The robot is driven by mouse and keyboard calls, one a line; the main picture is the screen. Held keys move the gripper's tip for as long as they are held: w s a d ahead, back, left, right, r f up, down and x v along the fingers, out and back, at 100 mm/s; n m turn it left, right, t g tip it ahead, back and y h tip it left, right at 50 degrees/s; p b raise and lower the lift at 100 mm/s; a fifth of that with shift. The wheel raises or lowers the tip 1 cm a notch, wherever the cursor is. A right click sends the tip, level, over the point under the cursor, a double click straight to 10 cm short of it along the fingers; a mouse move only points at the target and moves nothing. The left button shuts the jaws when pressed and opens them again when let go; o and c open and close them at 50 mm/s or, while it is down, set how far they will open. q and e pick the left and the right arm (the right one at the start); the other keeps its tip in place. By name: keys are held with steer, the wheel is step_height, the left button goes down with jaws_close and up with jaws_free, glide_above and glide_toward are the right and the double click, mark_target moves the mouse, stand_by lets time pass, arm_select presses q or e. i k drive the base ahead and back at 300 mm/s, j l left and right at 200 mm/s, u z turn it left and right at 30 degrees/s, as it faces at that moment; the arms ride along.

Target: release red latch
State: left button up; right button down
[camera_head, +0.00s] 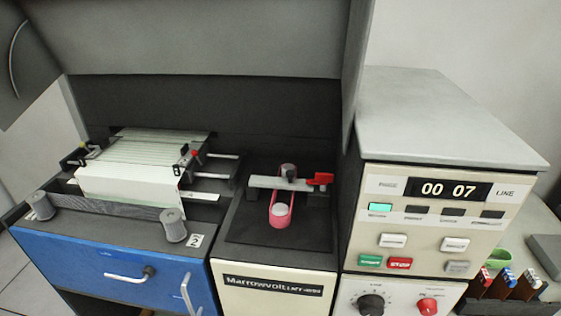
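A red latch-like piece (320,180) sits at the right end of a pale metal bar (272,183) on the dark deck in the middle. A pink-red loop (281,210) with a light round disc in it hangs below the bar. A small red lever (196,154) also stands at the right side of the card stack (130,182), on the left part of the machine. I cannot tell from the picture which red part is the latch. Neither of my grippers is in view.
A raised grey cover (200,38) hangs over the deck. A cream control box (440,160) with a display reading 00 07 stands right. Below it are a dark knob (371,304) and a red knob (427,306).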

mark_target(321, 179)
steer(key=i+j+z, duration=0.15)
steer(key=j, duration=0.9)
steer(key=i+j+z, duration=0.2)
steer(key=j, duration=0.9)
steer(key=i+j+z, duration=0.15)
steer(key=j, duration=0.9)
steer(key=k, duration=0.05)
